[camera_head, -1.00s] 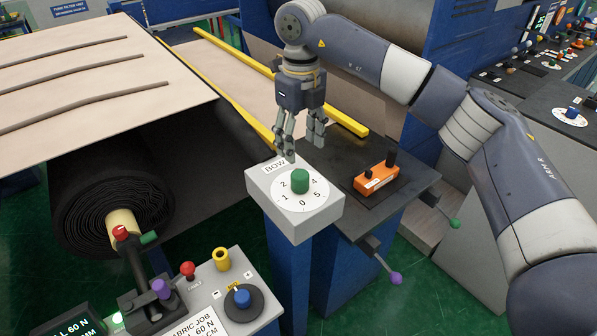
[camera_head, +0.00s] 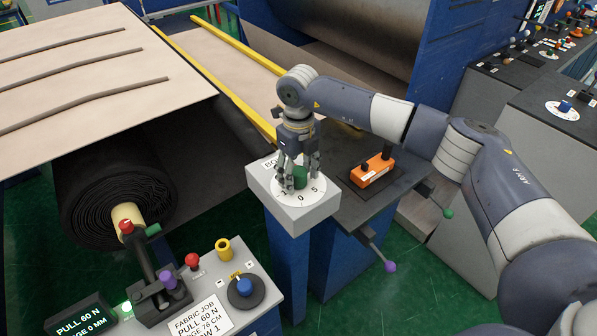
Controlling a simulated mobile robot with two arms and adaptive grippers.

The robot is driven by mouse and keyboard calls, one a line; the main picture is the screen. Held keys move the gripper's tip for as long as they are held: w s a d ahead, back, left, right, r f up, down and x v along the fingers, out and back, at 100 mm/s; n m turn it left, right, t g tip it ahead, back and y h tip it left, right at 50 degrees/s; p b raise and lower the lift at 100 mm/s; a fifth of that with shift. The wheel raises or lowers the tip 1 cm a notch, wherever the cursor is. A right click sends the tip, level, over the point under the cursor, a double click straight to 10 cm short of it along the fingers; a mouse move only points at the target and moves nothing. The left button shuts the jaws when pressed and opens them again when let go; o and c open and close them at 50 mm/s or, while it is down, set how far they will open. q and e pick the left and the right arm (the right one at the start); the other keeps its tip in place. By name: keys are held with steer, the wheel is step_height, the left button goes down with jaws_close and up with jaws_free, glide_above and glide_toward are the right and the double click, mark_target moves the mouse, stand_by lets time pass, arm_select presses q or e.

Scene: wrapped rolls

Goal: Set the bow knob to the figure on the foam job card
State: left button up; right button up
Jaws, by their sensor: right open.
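The green bow knob (camera_head: 300,175) stands on a white numbered dial (camera_head: 313,196) on top of a grey box (camera_head: 297,220). My right gripper (camera_head: 298,184) points down over it, open, with its fingers around the knob. The figures 1, 0 and 5 show on the dial; the others are hidden by the gripper. I cannot tell where the knob points. A white card (camera_head: 198,322) on the front console reads fabric job, pull 60 N, and a bottom line ending in 1. I see no card marked foam. My left gripper is out of view.
An orange device (camera_head: 371,170) sits on the dark table right of the dial box. The front console has a blue knob (camera_head: 243,288) and a yellow ring (camera_head: 224,248). A dark roll (camera_head: 90,205) lies at left.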

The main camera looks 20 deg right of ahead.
steer(key=c, duration=1.1)
steer(key=shift+o, duration=0.2)
steer(key=shift+f+n+b, duration=0.15)
steer(key=shift+n+b, duration=0.25)
steer(key=shift+b, duration=0.3)
steer(key=n+b, duration=0.5)
steer(key=b, duration=0.1)
steer(key=shift+n+b, duration=0.3)
steer(key=n+b, duration=0.2)
steer(key=n, duration=0.1)
steer(key=shift+n, duration=0.3)
steer(key=n+b, duration=0.2)
steer(key=shift+n, duration=0.4)
steer(key=n+b, duration=0.1)
steer(key=n, duration=0.2)
steer(key=shift+n, duration=0.3)
steer(key=n, duration=0.3)
steer(key=shift+r+n+b, duration=0.2)
steer(key=shift+n+b, duration=0.1)
steer(key=shift+b, duration=0.05)
steer(key=shift+n, duration=1.8)
steer(key=shift+r, duration=0.1)
